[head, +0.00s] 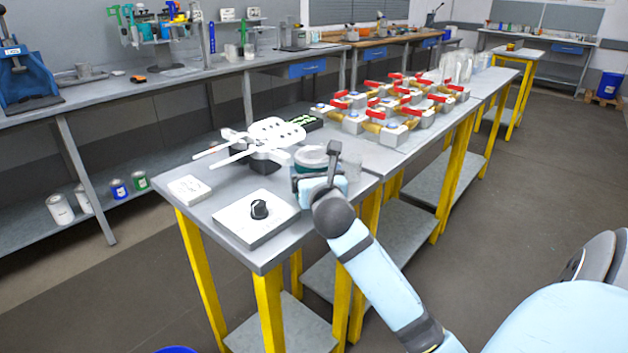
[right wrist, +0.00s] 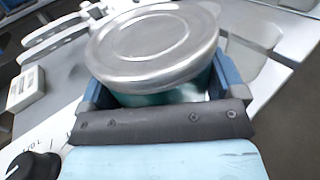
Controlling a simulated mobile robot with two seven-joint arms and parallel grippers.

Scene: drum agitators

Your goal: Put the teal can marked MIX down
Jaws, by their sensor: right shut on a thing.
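The teal can (head: 311,157) with a flat silver lid is at the front table's right side. It fills the middle of the right wrist view, lid up (right wrist: 152,45), with a strip of teal side under the rim. My right gripper (head: 320,181) is shut on it, with blue fingers on either side of the can (right wrist: 160,95). The gripper hides most of the can's side and its base, so I cannot tell whether it touches the table. No MIX marking is readable. My left gripper is not in view.
A control box with a black knob (head: 259,209) and a small white box (head: 189,189) lie on the grey table (head: 225,190). Red-handled valves (head: 390,115) fill the table beyond.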

